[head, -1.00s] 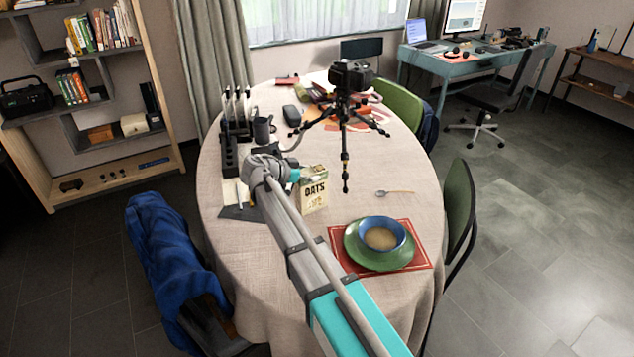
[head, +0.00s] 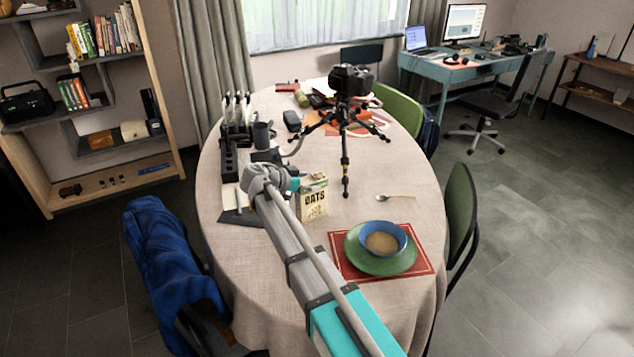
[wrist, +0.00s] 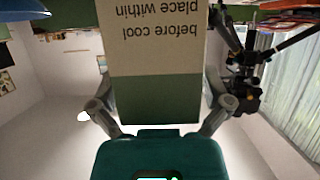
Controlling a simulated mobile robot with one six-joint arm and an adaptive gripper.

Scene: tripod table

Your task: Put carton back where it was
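The carton (head: 313,203), a cream and green box marked OATS, is near the middle of the table in the head view, left of the bowl. It is roughly upright; whether its base touches the cloth is hard to tell. My gripper (head: 294,184) is at its left side. In the wrist view the carton (wrist: 155,60) fills the space between the two fingers of my gripper (wrist: 156,85), with its printed text upside down. The fingers lie along both sides of it and appear shut on it. The fingertips are partly hidden by the carton.
A black camera tripod (head: 344,150) stands just behind the carton. A blue bowl (head: 400,233) on a green plate (head: 365,262) sits on a red mat (head: 425,268) to the right, with a spoon (head: 395,197) behind. A dark mug (head: 261,134) and rack (head: 229,160) are at the left.

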